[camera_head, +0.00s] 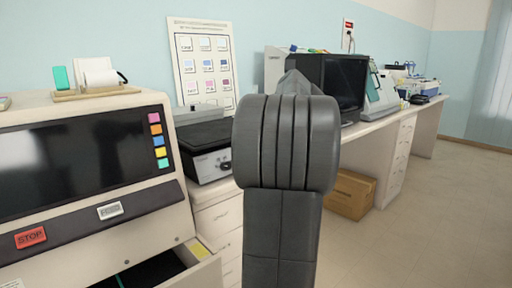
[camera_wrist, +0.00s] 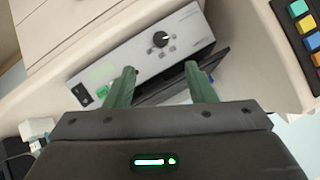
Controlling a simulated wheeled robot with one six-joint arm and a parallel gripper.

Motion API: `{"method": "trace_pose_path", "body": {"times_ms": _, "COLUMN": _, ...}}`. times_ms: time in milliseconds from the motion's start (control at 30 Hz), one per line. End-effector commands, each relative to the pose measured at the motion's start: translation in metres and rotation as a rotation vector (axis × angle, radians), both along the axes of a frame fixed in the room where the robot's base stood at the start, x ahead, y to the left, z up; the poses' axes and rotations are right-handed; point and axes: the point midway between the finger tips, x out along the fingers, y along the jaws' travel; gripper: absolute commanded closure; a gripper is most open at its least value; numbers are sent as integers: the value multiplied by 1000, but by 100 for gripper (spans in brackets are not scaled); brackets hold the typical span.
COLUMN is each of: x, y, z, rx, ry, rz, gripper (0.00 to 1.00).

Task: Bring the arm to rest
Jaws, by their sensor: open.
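My gripper shows in the wrist view (camera_wrist: 162,82), with its two green fingers apart and nothing between them. Beyond the fingers is the front panel of a grey device with a black knob (camera_wrist: 160,39). I cannot tell how far the fingertips are from it. In the head view my arm (camera_head: 286,150) stands upright in the middle of the picture, and its dark links hide what is behind; my gripper does not show there.
A staining machine (camera_head: 80,240) with a dark screen and a red STOP button (camera_head: 31,237) stands at the left, its drawer partly open. A black-topped device (camera_head: 205,165) sits beside it on the bench. A cardboard box (camera_head: 352,194) lies under the bench. The floor at the right is clear.

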Motion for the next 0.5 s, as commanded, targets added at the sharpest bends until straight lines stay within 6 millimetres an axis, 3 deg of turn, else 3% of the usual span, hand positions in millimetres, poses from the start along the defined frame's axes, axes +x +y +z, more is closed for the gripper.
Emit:
{"method": "trace_pose_path", "body": {"times_ms": 267, "x": 5, "y": 10, "z": -10, "rx": 0, "ry": 2, "rz": 2, "gripper": 50}}
{"method": "trace_pose_path", "body": {"times_ms": 500, "x": 22, "y": 39, "z": -40, "rx": 1, "ry": 3, "rz": 3, "gripper": 50}}
